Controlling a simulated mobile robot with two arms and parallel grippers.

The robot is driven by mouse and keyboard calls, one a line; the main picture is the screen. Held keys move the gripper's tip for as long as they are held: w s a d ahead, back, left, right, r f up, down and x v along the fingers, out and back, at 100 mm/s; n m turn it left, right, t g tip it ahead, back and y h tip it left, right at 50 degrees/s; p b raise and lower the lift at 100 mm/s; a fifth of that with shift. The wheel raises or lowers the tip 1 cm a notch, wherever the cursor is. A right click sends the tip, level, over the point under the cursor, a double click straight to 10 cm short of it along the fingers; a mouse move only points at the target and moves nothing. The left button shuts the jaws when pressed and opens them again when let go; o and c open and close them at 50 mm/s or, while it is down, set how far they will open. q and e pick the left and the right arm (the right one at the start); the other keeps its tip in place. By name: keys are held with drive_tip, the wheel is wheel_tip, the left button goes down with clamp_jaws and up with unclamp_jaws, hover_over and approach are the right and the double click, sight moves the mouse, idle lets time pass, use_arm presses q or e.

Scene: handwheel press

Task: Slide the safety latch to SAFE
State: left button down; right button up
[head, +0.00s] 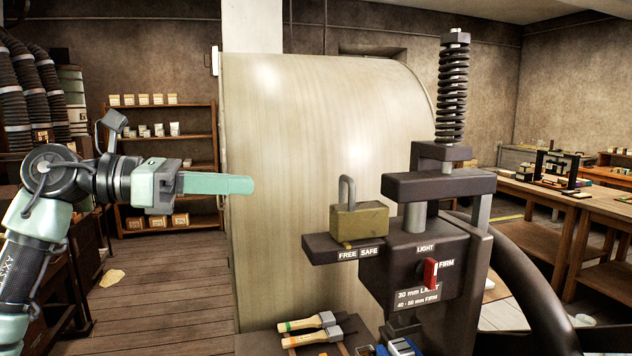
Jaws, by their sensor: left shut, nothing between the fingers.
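The safety latch (360,222) looks like a brass padlock-shaped block with an upright grey shackle. It sits on a dark ledge (316,246) of the press, above the labels FREE on the left and SAFE on the right. The block spans above both labels, so I cannot tell which position it is in. My left gripper (249,185) is shut and empty, its pale green fingers pointing right. It is left of the latch, apart from it and a little higher in the picture. My right gripper is not in view.
The press body (425,262) carries a red selector (430,273) between LIGHT and FIRM, and a tall spring (453,95). A large dark handwheel (540,290) is at right. Wooden-handled tools (312,323) lie below. A big pale rounded panel (290,130) stands behind the latch.

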sight(343, 179)
use_arm(q)
drive_tip(key=p+x, duration=0.2)
drive_tip(key=x, duration=0.2)
drive_tip(key=p+x, duration=0.2)
drive_tip(key=x, duration=0.2)
drive_tip(key=r+p+x, duration=0.1)
drive_tip(key=x, duration=0.4)
drive_tip(key=shift+w+d+r+p, duration=0.1)
drive_tip(key=shift+d+p, duration=0.05)
drive_tip(key=shift+p, duration=0.25)
drive_tip(key=shift+w+d, duration=0.1)
drive_tip(key=shift+d, duration=0.2)
drive_tip(key=x, duration=0.4)
drive_tip(key=shift+d+r, duration=0.15)
drive_tip(key=shift+r, duration=0.05)
